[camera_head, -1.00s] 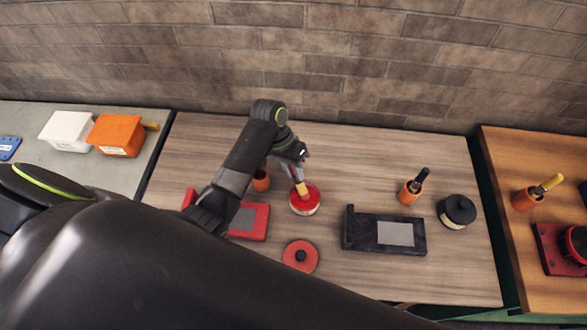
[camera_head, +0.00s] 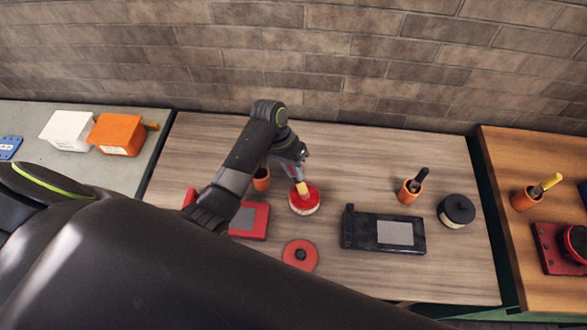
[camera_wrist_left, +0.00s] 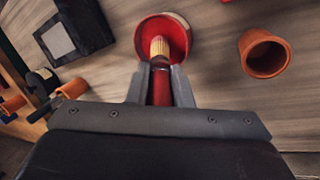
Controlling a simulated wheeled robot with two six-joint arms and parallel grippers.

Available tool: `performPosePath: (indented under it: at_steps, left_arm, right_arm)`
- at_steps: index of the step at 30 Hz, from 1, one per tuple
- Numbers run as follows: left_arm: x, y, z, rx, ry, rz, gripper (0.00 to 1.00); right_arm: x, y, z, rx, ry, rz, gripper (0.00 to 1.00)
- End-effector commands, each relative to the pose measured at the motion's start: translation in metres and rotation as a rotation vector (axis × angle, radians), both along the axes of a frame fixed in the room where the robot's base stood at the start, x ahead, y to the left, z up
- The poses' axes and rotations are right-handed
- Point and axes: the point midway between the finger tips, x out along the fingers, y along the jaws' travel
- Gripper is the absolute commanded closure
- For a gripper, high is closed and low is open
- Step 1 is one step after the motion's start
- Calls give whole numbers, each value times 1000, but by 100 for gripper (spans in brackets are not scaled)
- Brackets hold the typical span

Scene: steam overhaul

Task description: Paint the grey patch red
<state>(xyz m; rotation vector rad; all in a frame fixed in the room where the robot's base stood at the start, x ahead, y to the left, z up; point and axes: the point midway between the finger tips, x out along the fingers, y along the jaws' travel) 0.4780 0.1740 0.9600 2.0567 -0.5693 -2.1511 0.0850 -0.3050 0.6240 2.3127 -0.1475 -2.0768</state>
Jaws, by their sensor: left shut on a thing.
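My left gripper (camera_head: 300,160) is shut on a brush with a red handle (camera_wrist_left: 161,90) and pale yellow bristles (camera_wrist_left: 159,47). The brush points down into the open red paint pot (camera_head: 304,203); the pot also shows in the wrist view (camera_wrist_left: 150,28). How deep the tip sits is hard to tell. A red block (camera_head: 262,222) with a grey patch (camera_head: 243,218) lies left of the pot, partly hidden by my arm. A black block (camera_head: 358,238) with another grey patch (camera_head: 395,233) lies to the right. My right gripper is out of view.
A red lid (camera_head: 300,266) lies in front of the pot. An empty-looking orange cup (camera_wrist_left: 265,55) stands beside it. Right are an orange cup (camera_head: 408,194) holding a dark-handled brush and a closed black pot (camera_head: 456,211). Side tables hold white and orange boxes (camera_head: 118,134), and more painting things.

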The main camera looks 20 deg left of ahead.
Motion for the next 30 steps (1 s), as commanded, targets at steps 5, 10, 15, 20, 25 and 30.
performPosePath:
  at_steps: [5, 10, 15, 20, 25, 30]
  left_arm:
    - [-2, 0, -2, 0, 7, 1, 100]
    - [-1, 0, 11, 1, 5, 0, 100]
    - [-1, 0, 26, 1, 3, 0, 100]
    - [0, 0, 36, 0, 1, 0, 100]
    - [0, 0, 50, 0, 0, 0, 100]
    - [0, 0, 63, 1, 0, 0, 100]
  right_arm:
    - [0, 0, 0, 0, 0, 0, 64]
    - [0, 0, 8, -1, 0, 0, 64]
    - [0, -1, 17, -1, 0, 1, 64]
    - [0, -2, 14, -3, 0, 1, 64]
    - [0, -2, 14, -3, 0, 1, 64]
    - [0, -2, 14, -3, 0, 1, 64]
